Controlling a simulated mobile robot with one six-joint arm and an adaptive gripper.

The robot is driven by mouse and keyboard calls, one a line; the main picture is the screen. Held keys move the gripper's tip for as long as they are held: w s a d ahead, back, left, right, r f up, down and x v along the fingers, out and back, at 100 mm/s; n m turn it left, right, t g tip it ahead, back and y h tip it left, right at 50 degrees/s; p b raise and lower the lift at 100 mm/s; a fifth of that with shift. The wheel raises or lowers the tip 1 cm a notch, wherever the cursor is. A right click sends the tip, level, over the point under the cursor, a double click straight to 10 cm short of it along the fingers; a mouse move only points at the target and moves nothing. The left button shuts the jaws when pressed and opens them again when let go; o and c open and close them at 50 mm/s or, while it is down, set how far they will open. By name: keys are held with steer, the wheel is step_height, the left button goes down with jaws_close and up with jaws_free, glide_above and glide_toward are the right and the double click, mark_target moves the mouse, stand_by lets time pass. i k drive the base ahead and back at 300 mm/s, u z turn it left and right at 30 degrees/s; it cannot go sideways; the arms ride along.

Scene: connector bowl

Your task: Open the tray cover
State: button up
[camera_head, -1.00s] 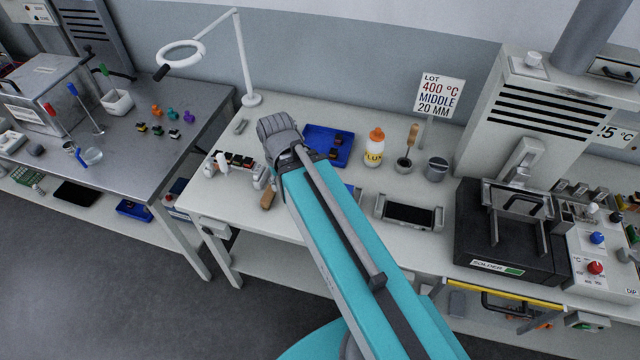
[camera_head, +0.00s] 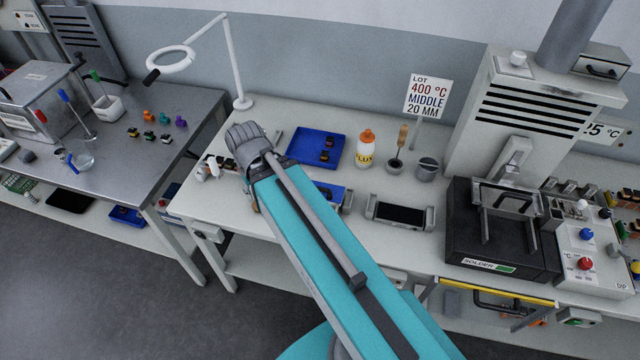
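No part is plainly marked as the tray cover. A flat blue tray (camera_head: 305,150) holding a few small dark and orange parts lies open at the back of the white workbench. A second blue piece (camera_head: 333,190) with dark parts is partly hidden behind my arm, so I cannot tell whether it is a tray or has a cover. A grey frame (camera_head: 373,209) around a dark panel lies to its right. My teal arm reaches over the bench, its grey joint left of the blue tray. My gripper's fingers do not show; the arm hides that area.
A flux bottle (camera_head: 365,150), a brush pot (camera_head: 395,166) and a grey cup (camera_head: 427,170) stand behind the frame. The black solder unit (camera_head: 475,245) is at right. A lamp base (camera_head: 243,103) stands at the back left. Bare bench lies around the frame.

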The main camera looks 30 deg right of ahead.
mark_target(335, 193)
steer(key=z, duration=0.05)
steer(key=k, duration=1.45)
steer(key=z, duration=0.4)
steer(key=i, duration=1)
steer(key=u, duration=0.1)
